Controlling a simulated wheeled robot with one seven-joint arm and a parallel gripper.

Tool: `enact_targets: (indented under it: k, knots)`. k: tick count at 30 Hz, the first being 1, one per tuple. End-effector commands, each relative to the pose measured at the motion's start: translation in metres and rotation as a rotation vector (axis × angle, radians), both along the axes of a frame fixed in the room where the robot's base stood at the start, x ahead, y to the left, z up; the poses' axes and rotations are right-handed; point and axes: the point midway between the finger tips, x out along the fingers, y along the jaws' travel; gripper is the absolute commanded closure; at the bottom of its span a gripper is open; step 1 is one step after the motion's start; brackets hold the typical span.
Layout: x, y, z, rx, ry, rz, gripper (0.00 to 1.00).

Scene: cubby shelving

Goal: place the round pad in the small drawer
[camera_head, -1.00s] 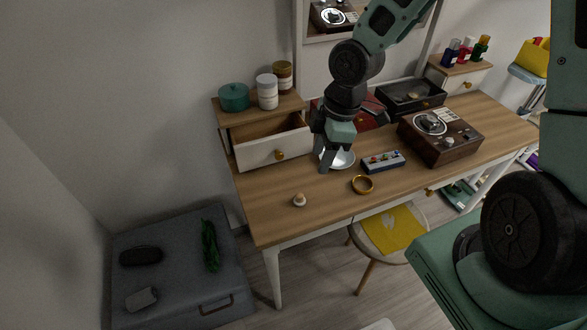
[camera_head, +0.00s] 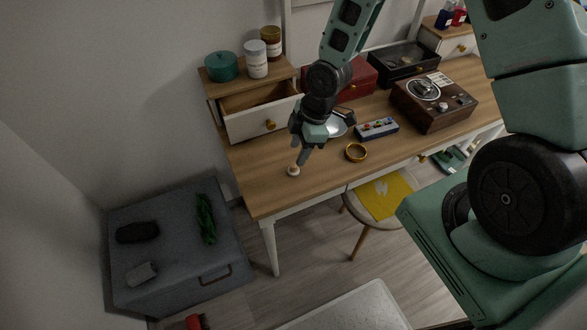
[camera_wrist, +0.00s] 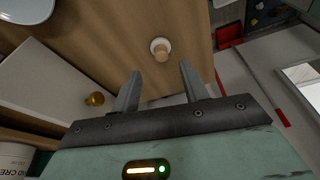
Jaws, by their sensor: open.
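The round pad (camera_head: 293,171) is a small white disc with a tan wooden knob. It lies on the desk near its left front part; the wrist view shows it (camera_wrist: 161,47) just beyond my fingertips, between their lines. My gripper (camera_head: 301,160) is open and empty, pointing down just above and beside the pad; the wrist view shows both fingers (camera_wrist: 160,72) apart. The small drawer (camera_head: 249,121) has a white front and a gold knob and stands pulled open under the small wooden shelf at the desk's left back. Its front also shows in the wrist view (camera_wrist: 60,75).
A gold ring (camera_head: 356,153), a button box (camera_head: 377,129) and a pale dish (camera_head: 337,128) lie right of my gripper. A record player (camera_head: 433,104) stands farther right. A teal pot (camera_head: 221,67) and jars stand above the drawer.

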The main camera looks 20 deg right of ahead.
Motion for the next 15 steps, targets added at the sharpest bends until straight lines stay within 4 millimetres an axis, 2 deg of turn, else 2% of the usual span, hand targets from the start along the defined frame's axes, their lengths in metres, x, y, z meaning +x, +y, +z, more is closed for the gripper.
enact_targets:
  k: [4, 12, 15]
  knots:
    - [-0.001, 0.003, -0.011, 0.000, 0.003, 0.001, 0.56]
    - [-0.001, 0.011, -0.045, 0.000, 0.002, 0.001, 0.56]
    - [-0.001, 0.012, -0.051, -0.001, 0.001, -0.001, 0.56]
